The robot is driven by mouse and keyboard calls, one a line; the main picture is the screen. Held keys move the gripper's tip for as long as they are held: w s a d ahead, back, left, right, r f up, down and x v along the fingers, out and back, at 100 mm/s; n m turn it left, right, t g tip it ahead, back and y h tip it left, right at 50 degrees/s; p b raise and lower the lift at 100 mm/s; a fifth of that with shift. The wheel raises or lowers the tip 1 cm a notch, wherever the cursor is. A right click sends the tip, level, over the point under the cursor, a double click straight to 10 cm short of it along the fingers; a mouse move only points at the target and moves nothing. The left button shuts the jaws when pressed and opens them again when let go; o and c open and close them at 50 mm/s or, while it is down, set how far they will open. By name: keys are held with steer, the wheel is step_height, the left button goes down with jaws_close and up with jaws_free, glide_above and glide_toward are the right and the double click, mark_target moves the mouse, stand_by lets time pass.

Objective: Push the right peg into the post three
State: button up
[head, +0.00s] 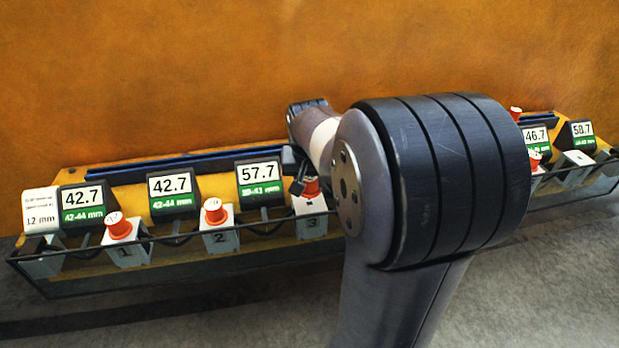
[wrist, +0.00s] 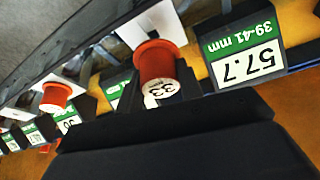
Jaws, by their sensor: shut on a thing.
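Post three (head: 310,222) is a white block with a 3 on its front, below the display reading 57.7 (head: 259,173). An orange peg (head: 311,187) is at its top, partly hidden by my arm. In the wrist view this peg (wrist: 157,62) has a white end marked with what looks like 33, and the white post (wrist: 150,25) is behind it. My gripper (head: 298,170) is at post three, shut on the peg. How deep the peg sits in the post cannot be told.
Post one (head: 128,250) and post two (head: 219,238) hold orange pegs to the left. Displays reading 42.7 (head: 83,197) stand behind them. A dark rail runs along the rack's front. More posts and displays (head: 537,135) show right of my arm, which hides the middle.

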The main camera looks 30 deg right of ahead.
mark_target(309, 192)
steer(key=shift+f+b, duration=1.6)
steer(key=shift+f, duration=0.45)
steer(key=o, duration=1.1)
steer(key=v, duration=1.1)
steer(key=shift+f, duration=0.1)
